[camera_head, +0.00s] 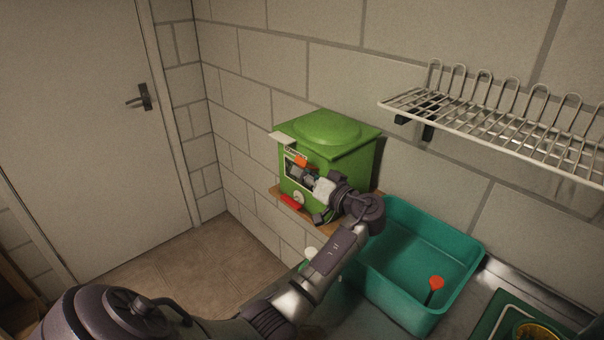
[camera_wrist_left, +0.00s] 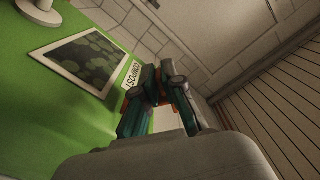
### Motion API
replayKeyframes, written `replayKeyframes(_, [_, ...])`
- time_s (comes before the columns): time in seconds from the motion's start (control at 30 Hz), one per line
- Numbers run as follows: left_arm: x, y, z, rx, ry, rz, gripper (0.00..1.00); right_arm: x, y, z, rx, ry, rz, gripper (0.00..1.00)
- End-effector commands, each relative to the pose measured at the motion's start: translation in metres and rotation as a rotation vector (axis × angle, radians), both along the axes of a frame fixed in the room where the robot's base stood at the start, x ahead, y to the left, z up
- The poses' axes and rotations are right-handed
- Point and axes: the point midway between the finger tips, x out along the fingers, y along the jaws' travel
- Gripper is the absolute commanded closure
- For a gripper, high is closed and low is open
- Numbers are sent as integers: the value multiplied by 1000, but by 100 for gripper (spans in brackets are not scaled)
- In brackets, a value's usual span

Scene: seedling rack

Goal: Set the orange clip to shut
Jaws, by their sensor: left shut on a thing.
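The orange clip (camera_head: 301,161) sits on the front of the green compost box (camera_head: 350,159), beside its label and picture panel. My left gripper (camera_head: 305,176) reaches in from the lower right of the box and is at the clip. In the left wrist view the left gripper (camera_wrist_left: 158,92) is shut on the clip, and small orange parts show between and beside its fingers. The fingers hide most of the clip, so I cannot tell its position. My right gripper is in neither view.
The box stands on a wooden shelf (camera_head: 276,190) with a red piece (camera_head: 290,203) low on its front. A teal basin (camera_head: 463,262) lies to the right, holding an orange-headed tool (camera_head: 436,283). A wire rack (camera_head: 480,118) hangs on the wall above.

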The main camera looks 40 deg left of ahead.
Motion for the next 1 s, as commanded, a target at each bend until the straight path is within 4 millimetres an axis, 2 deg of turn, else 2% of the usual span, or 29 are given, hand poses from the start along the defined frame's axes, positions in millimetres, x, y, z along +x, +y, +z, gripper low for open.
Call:
replayKeyframes(0.37, [3,-1,11,15,194,0,100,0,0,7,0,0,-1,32])
replayKeyframes(1.0, [20,-2,37,66,777,0,100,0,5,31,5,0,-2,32])
